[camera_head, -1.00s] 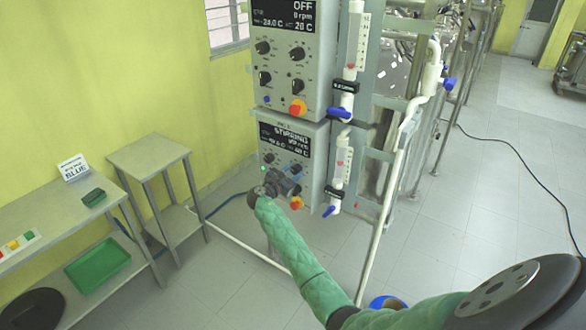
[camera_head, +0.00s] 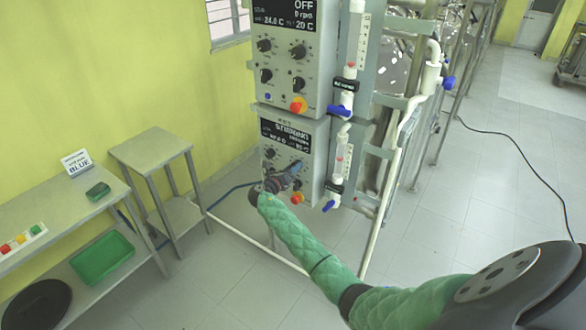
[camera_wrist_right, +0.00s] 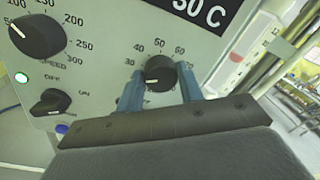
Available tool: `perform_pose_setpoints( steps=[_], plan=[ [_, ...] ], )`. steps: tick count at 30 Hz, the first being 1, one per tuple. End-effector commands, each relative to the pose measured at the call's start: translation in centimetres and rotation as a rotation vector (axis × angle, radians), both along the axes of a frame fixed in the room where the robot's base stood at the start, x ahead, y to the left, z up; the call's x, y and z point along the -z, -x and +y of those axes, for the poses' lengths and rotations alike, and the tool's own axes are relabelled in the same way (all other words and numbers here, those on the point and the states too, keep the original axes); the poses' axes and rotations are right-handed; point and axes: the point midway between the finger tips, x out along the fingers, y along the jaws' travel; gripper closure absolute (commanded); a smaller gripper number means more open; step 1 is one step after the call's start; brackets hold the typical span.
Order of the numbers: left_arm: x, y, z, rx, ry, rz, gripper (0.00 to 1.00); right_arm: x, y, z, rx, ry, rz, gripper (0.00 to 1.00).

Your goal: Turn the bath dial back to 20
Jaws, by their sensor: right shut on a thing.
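The bath dial is a black knob (camera_wrist_right: 160,76) with a white pointer mark, on the grey lower control box (camera_head: 312,165). Printed numbers, including 30, 40, 50 and 60, ring it. The white mark points left, somewhat below the 30. The display (camera_wrist_right: 205,12) above it shows 30 C. My right gripper (camera_wrist_right: 160,88) has its blue fingers on either side of the dial and is shut on it. In the head view the right gripper (camera_head: 288,178) is at the lower box and its wrist hides part of the panel. My left gripper is not in view.
Beside the dial are a larger speed knob (camera_wrist_right: 38,36), an on/off switch (camera_wrist_right: 50,102) and a green light (camera_wrist_right: 22,78). A red-yellow button (camera_head: 297,198) and blue-handled valve (camera_head: 329,206) are close by. A small table (camera_head: 150,150) stands left.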

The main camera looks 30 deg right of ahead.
Motion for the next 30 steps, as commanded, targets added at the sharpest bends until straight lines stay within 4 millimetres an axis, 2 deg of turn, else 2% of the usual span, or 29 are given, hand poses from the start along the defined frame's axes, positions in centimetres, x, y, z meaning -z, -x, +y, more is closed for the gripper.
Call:
perform_pose_setpoints(
  steps=[6,15,30],
  plan=[
    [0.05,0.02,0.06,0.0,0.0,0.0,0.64,0.41,0.11,0.06,0.001,0.066,0.164,0.86],
    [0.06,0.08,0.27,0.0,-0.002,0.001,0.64,0.5,0.11,0.11,0.0,0.126,0.313,0.86],
    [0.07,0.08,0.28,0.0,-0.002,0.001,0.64,0.55,0.13,0.11,0.0,0.149,0.37,0.86]
  ],
)
